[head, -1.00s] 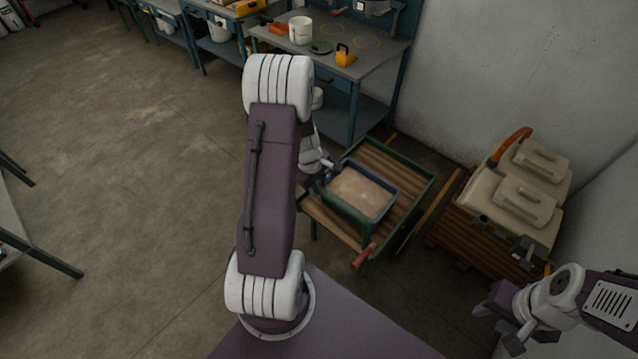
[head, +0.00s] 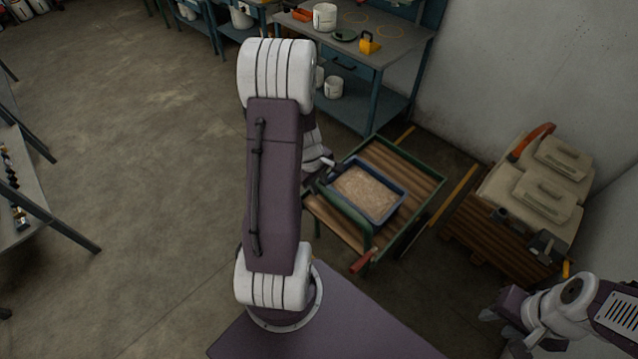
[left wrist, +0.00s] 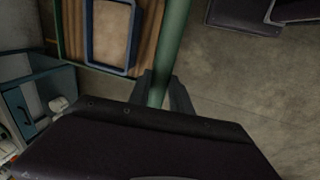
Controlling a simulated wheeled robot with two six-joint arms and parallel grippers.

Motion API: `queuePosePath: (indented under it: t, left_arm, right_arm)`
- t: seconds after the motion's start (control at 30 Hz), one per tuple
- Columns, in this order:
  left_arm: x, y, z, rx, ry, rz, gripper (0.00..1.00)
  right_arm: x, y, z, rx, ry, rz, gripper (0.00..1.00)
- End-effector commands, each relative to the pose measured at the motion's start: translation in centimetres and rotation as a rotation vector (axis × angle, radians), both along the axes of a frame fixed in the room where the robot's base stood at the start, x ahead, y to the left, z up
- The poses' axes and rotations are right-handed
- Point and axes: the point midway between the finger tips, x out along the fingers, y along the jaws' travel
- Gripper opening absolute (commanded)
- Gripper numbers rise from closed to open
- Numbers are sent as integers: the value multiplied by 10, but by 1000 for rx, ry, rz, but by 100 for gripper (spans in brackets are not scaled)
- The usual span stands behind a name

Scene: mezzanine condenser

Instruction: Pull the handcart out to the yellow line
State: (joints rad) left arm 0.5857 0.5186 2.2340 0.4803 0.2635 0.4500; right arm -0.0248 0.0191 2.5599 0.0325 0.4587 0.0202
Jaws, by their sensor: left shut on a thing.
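The handcart (head: 402,240) has a green frame and a slatted wooden deck, and a blue tray (head: 404,206) of sand-coloured fill sits on it. My left gripper (left wrist: 162,92) is shut on the cart's green handle bar (left wrist: 174,30), seen in the left wrist view. In the head view my left arm largely hides this gripper. Yellow strips lie on the floor: a long one (head: 453,194) right of the cart and a short one (head: 405,135) beyond it. My right gripper (head: 497,313) is at lower right, away from the cart; its jaw opening is unclear.
A workbench (head: 395,55) with pots stands behind. Open concrete floor (head: 130,130) lies to the left. A table (head: 25,185) is at the left edge.

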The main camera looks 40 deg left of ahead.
Motion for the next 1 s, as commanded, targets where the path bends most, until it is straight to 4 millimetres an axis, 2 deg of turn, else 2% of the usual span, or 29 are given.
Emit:
queuePosePath:
  t: [0.1,0.13,0.2,0.47,0.53,0.8,1.0]
  left_arm:
    - [1,1,1,3,-3,1,0]
    - [1,1,1,3,-3,1,34]
    - [1,1,1,3,-3,1,47]
    - [1,0,1,1,-1,0,47]
    - [0,1,6,2,-2,-1,47]
    - [-10,2,62,4,-6,1,47]
    - [-16,2,87,4,-4,0,47]
  right_arm:
    - [0,0,0,0,0,0,36]
    - [0,0,0,0,0,0,36]
    - [0,0,0,0,0,0,36]
    - [0,0,0,0,0,0,36]
    - [0,0,3,0,0,0,36]
    - [0,0,20,0,0,0,36]
    - [0,0,22,0,0,0,36]
